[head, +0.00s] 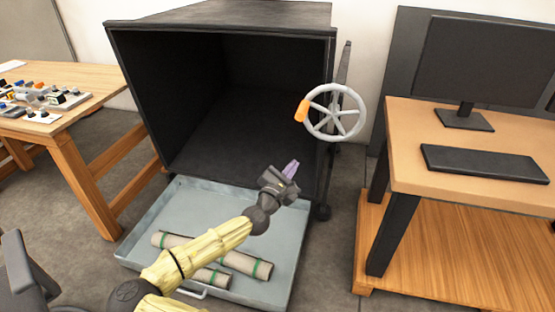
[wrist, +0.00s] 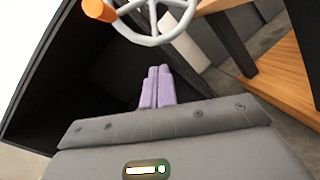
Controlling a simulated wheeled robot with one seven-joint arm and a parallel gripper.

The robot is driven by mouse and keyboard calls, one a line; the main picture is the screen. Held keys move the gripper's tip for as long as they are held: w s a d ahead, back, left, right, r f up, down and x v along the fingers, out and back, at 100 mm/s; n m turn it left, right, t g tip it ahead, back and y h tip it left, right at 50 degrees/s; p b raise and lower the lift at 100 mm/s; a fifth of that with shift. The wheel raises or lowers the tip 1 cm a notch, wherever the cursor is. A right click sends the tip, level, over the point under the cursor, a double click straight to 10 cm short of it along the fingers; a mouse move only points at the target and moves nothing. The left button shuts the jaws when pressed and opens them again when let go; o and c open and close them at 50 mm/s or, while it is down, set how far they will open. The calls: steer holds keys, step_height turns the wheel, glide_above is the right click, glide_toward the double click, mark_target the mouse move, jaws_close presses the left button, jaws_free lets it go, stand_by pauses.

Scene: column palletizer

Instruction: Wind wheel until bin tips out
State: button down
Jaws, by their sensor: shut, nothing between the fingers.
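A grey spoked wheel (head: 335,113) with an orange handle (head: 301,111) is mounted on the right side of a large black bin (head: 221,25). The handle is at the left of the wheel's rim. The bin's open front faces me and its inside looks empty. My gripper (head: 291,168) is below and left of the wheel, in front of the bin's lower right edge, apart from the wheel. Its purple fingers (wrist: 158,87) are shut with nothing between them. The wrist view shows the wheel (wrist: 150,38) and orange handle (wrist: 99,10) beyond the fingers.
A grey tray (head: 153,204) on the floor below the bin's mouth holds several grey cylinders with green bands (head: 245,264). A wooden table (head: 75,110) with small parts stands left. A wooden desk (head: 415,115) with monitor and keyboard (head: 484,162) stands right.

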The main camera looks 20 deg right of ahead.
steer(key=s+d+f+m+g+y, duration=0.2)
steer(key=s+d+f+m+g, duration=0.6)
steer(key=f, duration=0.3)
steer(key=s+a+f+m+g+y, duration=0.3)
steer(key=s+a+f+m+y, duration=0.2)
steer(key=s+m, duration=0.15)
steer(key=s+a+r+m+y, duration=0.2)
steer(key=s+a+r+y, duration=0.1)
steer(key=a+r, duration=0.4)
steer(key=s+a+r+m+y, duration=0.3)
steer(key=s+a+r+y, duration=0.1)
steer(key=s+a+r, duration=0.2)
steer(key=shift+s+a+r+t, duration=0.3)
steer(key=shift+a+r+t, duration=0.1)
steer(key=shift+a+r, duration=0.55)
steer(key=shift+w+m, duration=0.1)
steer(key=shift+m, duration=0.15)
